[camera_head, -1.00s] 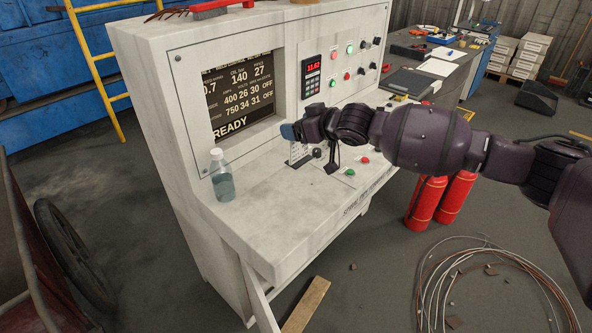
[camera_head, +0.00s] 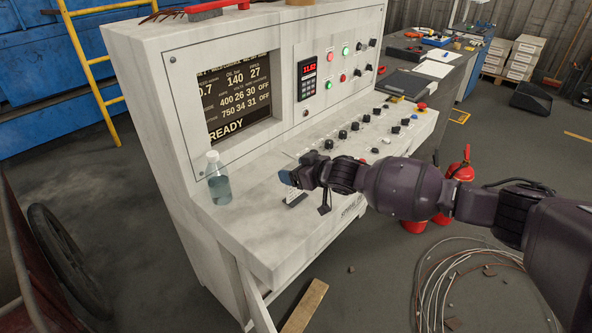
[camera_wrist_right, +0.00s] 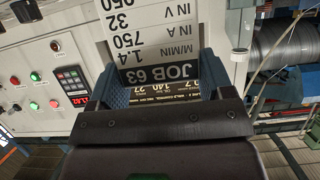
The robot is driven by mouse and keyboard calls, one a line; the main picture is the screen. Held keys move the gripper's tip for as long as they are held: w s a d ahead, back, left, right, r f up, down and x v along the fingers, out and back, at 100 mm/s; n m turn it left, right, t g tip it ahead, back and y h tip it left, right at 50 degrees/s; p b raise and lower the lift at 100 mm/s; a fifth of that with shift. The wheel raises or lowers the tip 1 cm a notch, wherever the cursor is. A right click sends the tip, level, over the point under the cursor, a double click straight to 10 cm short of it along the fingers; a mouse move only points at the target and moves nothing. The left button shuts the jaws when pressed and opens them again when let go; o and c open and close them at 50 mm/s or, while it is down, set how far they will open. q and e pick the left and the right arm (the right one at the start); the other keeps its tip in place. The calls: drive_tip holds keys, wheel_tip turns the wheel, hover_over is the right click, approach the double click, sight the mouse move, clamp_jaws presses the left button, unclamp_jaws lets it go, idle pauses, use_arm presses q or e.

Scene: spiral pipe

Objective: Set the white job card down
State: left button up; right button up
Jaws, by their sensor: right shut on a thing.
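The white job card (camera_wrist_right: 150,32) is in my right gripper (camera_wrist_right: 164,86); the right wrist view shows its printed rows and a black "JOB 63" band between the blue fingertips. In the head view, my right gripper (camera_head: 290,180) is above the console's pale sloping ledge (camera_head: 258,222), and only a sliver of the card shows under the fingertips. A dark patch lies on the ledge below it. I cannot tell whether the card touches the ledge. My left gripper is not in view.
A clear bottle (camera_head: 217,180) stands on the ledge left of my right gripper. Black knobs and coloured buttons (camera_head: 366,124) fill the ledge's right part. Between bottle and gripper the ledge is bare.

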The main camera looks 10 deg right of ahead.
drive_tip(key=shift+f, duration=0.1)
drive_tip(key=o, duration=1.2)
drive_tip(key=shift+c, duration=0.2)
